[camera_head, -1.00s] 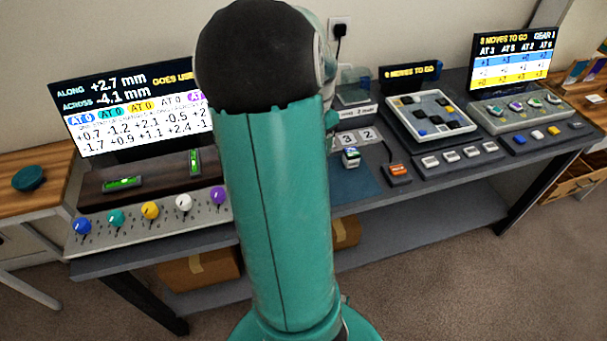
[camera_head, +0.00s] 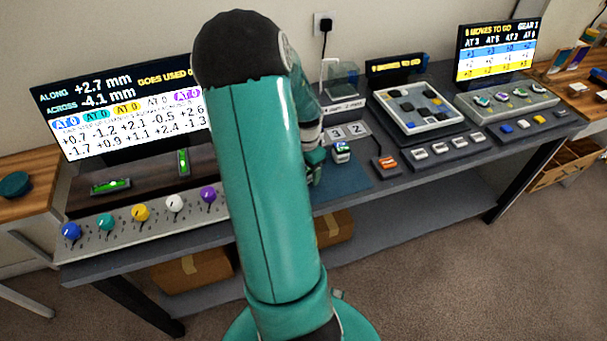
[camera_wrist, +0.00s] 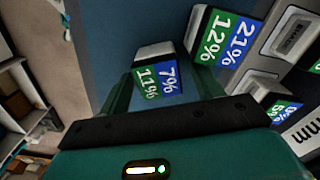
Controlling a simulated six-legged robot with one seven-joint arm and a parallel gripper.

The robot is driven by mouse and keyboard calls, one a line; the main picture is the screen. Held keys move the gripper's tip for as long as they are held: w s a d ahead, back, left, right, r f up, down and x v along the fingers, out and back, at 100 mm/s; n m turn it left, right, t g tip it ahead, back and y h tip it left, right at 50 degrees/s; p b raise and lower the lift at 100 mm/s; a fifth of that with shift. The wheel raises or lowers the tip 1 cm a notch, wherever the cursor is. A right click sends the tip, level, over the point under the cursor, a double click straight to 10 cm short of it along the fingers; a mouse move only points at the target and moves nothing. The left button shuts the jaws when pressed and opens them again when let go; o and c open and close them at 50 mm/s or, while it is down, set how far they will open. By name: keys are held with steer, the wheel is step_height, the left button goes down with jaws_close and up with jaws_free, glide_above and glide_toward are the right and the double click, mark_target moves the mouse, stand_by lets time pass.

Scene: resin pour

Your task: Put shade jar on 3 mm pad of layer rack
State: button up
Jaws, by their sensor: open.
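Small jars with green and blue percent labels show in the wrist view. One reading 11% and 7% (camera_wrist: 158,80) lies between the fingers of my gripper (camera_wrist: 162,90), which is open; I cannot tell whether they touch it. A second jar, reading 12% and 21% (camera_wrist: 222,36), is just beyond to the right. A third (camera_wrist: 285,108) is partly seen at the right. In the head view one jar (camera_head: 341,152) stands by the numbered pads of the layer rack (camera_head: 354,130), where 3 and 2 are readable. My arm hides part of the rack. My gripper (camera_head: 316,165) is left of that jar.
The jars are by a blue mat (camera_head: 345,182) on the grey bench. An orange-topped switch block (camera_head: 385,163) and a tile board (camera_head: 418,108) are to the right. A knob panel (camera_head: 150,222) and screen (camera_head: 120,110) are to the left.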

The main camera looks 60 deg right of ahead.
steer(key=shift+f, duration=0.45)
steer(key=shift+c, duration=0.4)
steer(key=c, duration=1.1)
steer(key=shift+r, duration=0.15)
